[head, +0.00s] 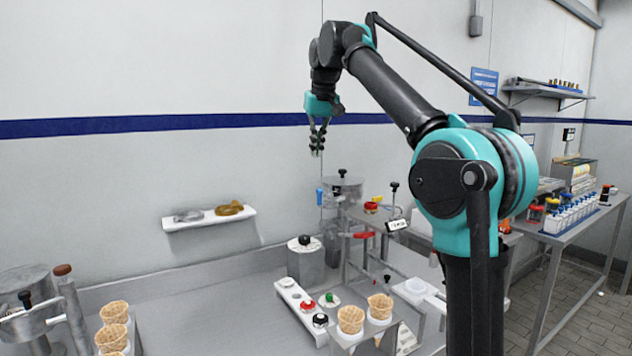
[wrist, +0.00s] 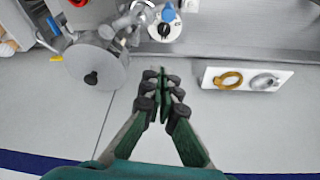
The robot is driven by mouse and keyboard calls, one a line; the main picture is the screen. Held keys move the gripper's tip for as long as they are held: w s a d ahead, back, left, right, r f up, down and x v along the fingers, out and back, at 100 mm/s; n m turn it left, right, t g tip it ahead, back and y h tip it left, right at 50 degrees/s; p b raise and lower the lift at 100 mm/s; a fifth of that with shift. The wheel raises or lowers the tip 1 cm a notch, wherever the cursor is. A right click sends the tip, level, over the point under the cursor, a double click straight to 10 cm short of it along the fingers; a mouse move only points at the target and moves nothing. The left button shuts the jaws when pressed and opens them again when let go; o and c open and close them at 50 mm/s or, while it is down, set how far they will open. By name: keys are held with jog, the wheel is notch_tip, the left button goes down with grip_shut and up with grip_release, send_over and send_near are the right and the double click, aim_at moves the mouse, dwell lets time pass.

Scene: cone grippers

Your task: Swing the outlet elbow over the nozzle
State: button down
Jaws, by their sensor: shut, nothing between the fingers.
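My gripper (head: 317,152) is shut and empty, pointing down in the air in front of the wall, above and left of the steel machine (head: 342,187). In the wrist view its fingertips (wrist: 160,74) are together, right of the machine's round lid (wrist: 92,66). A bent metal pipe (wrist: 122,22) shows beside that lid and may be the outlet elbow. A blue handle (head: 320,197) is on the machine's left side. A yellow handle (head: 378,199) and a red handle (head: 362,235) are on its right. I cannot tell which part is the nozzle.
A white wall shelf (head: 208,219) holds a silver piece and a gold piece. A white panel with several knobs (head: 302,310) lies on the steel counter (head: 215,315). Waffle cones (head: 350,318) stand in front.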

aim_at(332, 195)
jog(key=shift+f, duration=0.1)
notch_tip(332, 195, down, 9)
jog(key=shift+s+d+f, duration=0.15)
jog(key=shift+s+f, duration=0.05)
jog(key=shift+s, duration=0.15)
dwell(0.4)
jog(key=shift+d, duration=0.15)
